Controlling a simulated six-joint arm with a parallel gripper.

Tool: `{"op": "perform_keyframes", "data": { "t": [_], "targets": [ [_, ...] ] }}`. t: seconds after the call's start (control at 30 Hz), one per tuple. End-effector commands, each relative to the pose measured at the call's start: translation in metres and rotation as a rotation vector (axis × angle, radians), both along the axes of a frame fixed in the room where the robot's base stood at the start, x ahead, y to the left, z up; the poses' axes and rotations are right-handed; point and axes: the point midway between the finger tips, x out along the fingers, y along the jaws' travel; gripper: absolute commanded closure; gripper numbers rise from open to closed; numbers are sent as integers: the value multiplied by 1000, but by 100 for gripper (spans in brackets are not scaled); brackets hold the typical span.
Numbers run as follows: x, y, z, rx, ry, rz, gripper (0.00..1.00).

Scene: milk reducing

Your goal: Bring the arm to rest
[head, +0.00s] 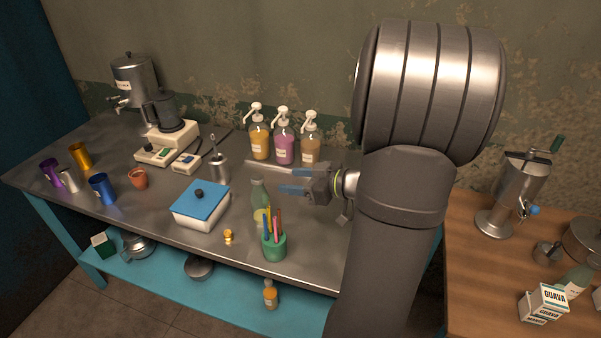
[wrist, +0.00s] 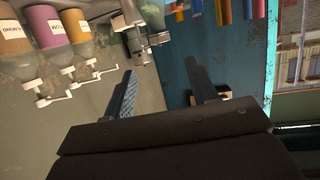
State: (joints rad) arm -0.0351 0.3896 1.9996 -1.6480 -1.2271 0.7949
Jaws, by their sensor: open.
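My arm (head: 400,190) rises on the right of the head view, and its wide metal link hides part of the wall and table. My gripper (head: 280,179) is open and empty, pointing left above the metal table (head: 150,215). Its two blue-padded fingers are apart, in front of the pump bottles. In the wrist view the open fingers (wrist: 165,92) show with nothing between them. The wrist picture is turned, with the pump bottles (wrist: 45,25) at its upper left.
A green bottle (head: 259,200) and a green pen cup (head: 274,247) stand close below my gripper. A white box with a blue lid (head: 200,203), a metal cup (head: 219,170) and a blender (head: 172,120) are further left. A wooden table (head: 480,275) is at right.

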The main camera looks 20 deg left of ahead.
Motion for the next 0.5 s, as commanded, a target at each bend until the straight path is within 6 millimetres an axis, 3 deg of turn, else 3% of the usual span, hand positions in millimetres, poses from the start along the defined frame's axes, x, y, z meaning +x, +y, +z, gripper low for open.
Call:
{"op": "perform_keyframes", "data": {
  "t": [0.17, 0.5],
  "targets": [
    [1, 9, -3, -1, 1, 2, 47],
    [8, 60, -19, 0, 1, 5, 47]
  ]
}}
